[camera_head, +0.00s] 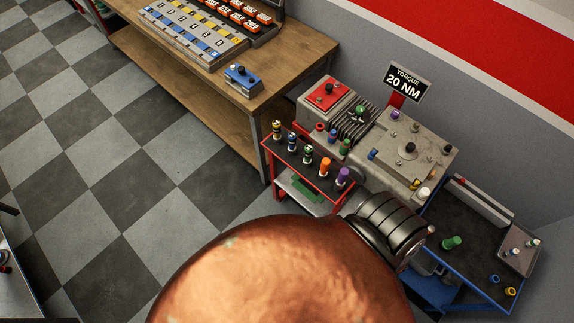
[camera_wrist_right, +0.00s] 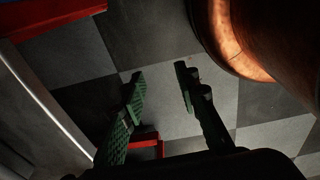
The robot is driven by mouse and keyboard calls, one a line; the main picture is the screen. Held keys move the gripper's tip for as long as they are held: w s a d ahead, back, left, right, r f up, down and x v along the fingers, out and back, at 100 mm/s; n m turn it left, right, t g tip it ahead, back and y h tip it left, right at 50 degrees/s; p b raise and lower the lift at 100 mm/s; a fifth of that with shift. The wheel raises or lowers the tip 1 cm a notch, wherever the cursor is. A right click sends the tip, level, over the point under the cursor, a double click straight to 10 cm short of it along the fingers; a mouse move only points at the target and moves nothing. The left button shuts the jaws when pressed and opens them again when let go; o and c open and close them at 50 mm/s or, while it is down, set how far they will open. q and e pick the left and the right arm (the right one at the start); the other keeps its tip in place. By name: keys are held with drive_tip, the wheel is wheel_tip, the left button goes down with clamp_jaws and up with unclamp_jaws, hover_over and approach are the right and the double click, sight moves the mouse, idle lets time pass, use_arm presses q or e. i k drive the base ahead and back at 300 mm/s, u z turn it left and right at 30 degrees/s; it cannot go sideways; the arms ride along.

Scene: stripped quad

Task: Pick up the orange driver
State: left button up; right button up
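The orange driver (camera_head: 326,166) stands upright on the top of a small red-edged cart (camera_head: 290,166) in the head view, in a row with other drivers. It is between a green-banded driver (camera_head: 308,153) and a purple driver (camera_head: 343,177). My right gripper (camera_wrist_right: 160,88) shows in its wrist view with its two green-padded fingers apart and only floor visible between them. No driver shows in the wrist view. I cannot make out the right gripper clearly in the head view. My left gripper is not in view.
A large copper-coloured rounded surface (camera_head: 285,275) hides the lower middle of the head view. Behind the cart stands a grey machine (camera_head: 420,150). A blue-edged cart (camera_head: 470,265) is at right and a wooden bench (camera_head: 150,50) at upper left.

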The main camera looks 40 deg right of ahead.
sight(325, 164)
drive_tip(key=u, duration=0.2)
drive_tip(key=i, duration=0.3)
drive_tip(key=z, duration=2.3)
